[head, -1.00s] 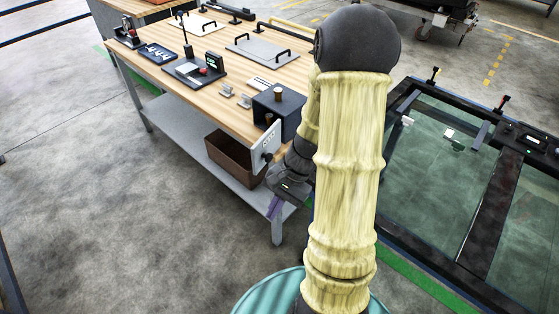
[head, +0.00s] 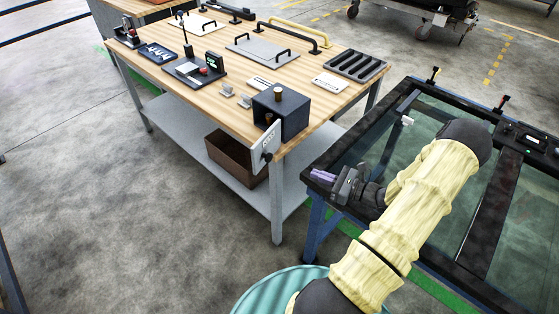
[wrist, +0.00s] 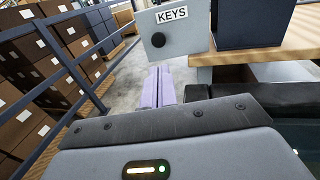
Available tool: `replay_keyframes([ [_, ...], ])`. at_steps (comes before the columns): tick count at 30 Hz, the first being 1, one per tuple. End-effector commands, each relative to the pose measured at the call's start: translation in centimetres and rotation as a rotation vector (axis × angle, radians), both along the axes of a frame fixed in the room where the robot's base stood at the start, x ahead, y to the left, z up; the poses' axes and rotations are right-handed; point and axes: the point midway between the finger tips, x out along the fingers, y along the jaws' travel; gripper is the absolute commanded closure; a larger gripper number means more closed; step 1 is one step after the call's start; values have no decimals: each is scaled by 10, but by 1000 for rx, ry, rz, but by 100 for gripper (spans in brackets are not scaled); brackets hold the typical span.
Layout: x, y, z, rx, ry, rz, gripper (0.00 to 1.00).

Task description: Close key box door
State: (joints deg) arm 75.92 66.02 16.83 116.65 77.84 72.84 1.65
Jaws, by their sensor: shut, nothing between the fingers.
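The key box (head: 290,112) is a dark blue box at the near right corner of the wooden workbench. Its pale grey door (head: 264,146) stands open, sticking out past the bench's front edge. In the wrist view the door (wrist: 187,32) shows a KEYS label and a round black knob (wrist: 157,40). My gripper (head: 322,175) has purple fingers, which are shut and empty. It is to the right of the door and apart from it, at the corner of the glass-topped frame. In the wrist view the fingers (wrist: 160,86) point toward the space below the door.
The workbench (head: 235,117) carries panels with handles, a small device and a black tray (head: 355,65). A brown bin (head: 232,158) sits on its lower shelf. The dark glass-topped frame (head: 425,115) lies under my arm. Floor left of the bench is clear.

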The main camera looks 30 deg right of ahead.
Motion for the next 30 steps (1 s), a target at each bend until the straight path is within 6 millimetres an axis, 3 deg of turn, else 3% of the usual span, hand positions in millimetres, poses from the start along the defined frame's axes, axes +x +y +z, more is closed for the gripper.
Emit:
replay_keyframes([
  [5,2,2,0,-1,0,3,100],
  [11,18,13,0,-1,2,6,100],
  [30,107,72,-3,-2,2,6,100],
])
